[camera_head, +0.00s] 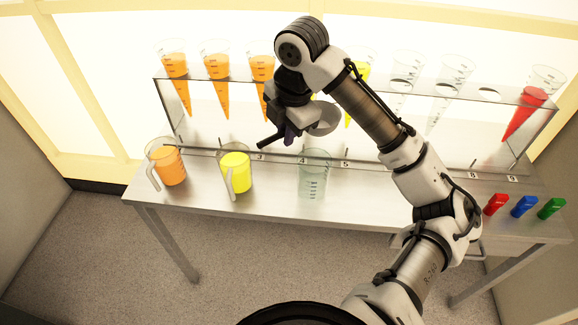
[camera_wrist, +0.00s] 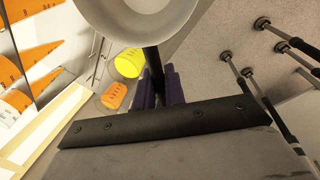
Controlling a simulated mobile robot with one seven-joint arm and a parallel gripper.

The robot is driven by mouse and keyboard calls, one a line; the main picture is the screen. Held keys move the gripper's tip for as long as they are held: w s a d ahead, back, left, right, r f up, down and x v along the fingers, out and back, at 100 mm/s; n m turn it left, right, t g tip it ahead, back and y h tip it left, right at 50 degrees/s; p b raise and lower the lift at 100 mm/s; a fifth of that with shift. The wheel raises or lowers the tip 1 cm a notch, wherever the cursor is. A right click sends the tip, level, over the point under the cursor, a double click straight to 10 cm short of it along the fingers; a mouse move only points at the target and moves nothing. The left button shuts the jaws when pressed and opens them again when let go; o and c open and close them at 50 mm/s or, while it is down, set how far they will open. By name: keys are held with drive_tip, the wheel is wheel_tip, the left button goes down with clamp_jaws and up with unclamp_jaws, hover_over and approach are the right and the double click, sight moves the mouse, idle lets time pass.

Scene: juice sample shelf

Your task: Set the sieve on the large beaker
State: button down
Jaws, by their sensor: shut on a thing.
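The sieve (camera_head: 327,117) has a grey bowl and a black handle. My gripper (camera_head: 290,136) is shut on the handle and holds the sieve in the air before the shelf, above and behind the large beaker. In the wrist view the purple fingers (camera_wrist: 164,88) grip the black handle, and the pale bowl (camera_wrist: 138,18) fills the top. The large beaker (camera_head: 314,178) is clear, looks empty and stands upright on the table, below the sieve and apart from it. It cannot be made out in the wrist view.
An orange-filled jug (camera_head: 170,165) and a yellow-filled jug (camera_head: 237,170) stand left of the beaker on the steel table (camera_head: 205,206). Behind, a clear shelf (camera_head: 215,128) holds several conical vessels, some filled. Red (camera_head: 496,204), blue (camera_head: 523,206) and green (camera_head: 551,208) items lie at right.

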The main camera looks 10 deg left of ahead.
wheel_tip(320, 180, down, 12)
drive_tip(key=c, duration=1.5)
unclamp_jaws()
